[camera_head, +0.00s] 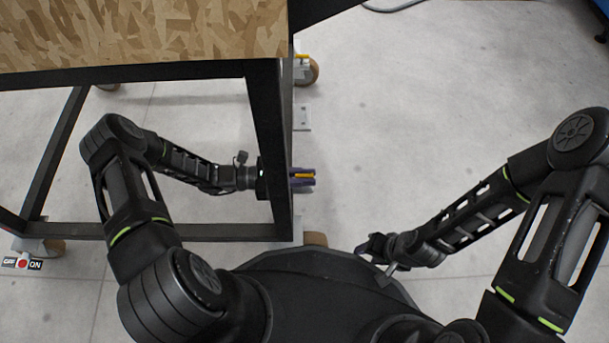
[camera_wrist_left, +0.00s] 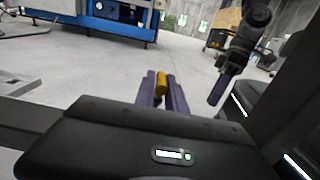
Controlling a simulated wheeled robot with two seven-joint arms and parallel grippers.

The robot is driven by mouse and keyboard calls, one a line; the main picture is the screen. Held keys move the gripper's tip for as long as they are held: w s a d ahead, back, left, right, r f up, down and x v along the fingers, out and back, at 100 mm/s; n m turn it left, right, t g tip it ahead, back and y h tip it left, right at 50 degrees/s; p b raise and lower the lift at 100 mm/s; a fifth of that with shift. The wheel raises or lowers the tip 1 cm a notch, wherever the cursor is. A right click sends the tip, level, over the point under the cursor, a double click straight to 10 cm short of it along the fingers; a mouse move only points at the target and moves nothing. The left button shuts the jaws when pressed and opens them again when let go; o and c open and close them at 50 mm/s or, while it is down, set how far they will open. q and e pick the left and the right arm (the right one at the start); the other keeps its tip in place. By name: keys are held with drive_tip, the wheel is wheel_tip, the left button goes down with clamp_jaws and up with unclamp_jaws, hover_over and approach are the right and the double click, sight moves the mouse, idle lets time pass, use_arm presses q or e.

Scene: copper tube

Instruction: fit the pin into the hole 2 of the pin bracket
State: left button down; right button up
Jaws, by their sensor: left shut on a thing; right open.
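My left gripper (camera_head: 303,178) is shut on a yellow pin (camera_head: 304,176). It reaches across the lower part of the black frame, and its fingertips stick out just beyond the post. In the left wrist view the pin (camera_wrist_left: 162,84) sits between the purple fingers (camera_wrist_left: 162,98). A small grey plate (camera_head: 302,117) on the frame post lies above the gripper in the head view, apart from the pin; it looks like the pin bracket, but its holes cannot be told apart. My right gripper (camera_head: 375,248) is open and empty near my base; it also shows in the left wrist view (camera_wrist_left: 220,88).
A black frame post (camera_head: 270,140) and lower rail (camera_head: 190,232) surround my left forearm. A wood-patterned top (camera_head: 140,35) lies above. Caster wheels (camera_head: 311,70) stand at the frame's corners. The grey floor (camera_head: 430,100) to the right is free.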

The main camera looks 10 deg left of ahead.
use_arm(q)
drive_tip(key=shift+f+b, duration=0.65)
drive_tip(key=shift+f, duration=0.15)
drive_tip(key=c, duration=1.3)
unclamp_jaws()
drive_tip(key=shift+r, duration=0.1)
drive_tip(key=p+v, duration=0.1)
drive_tip(key=v, duration=0.6)
drive_tip(key=shift+a+p, duration=0.4)
drive_tip(key=shift+s, duration=0.1)
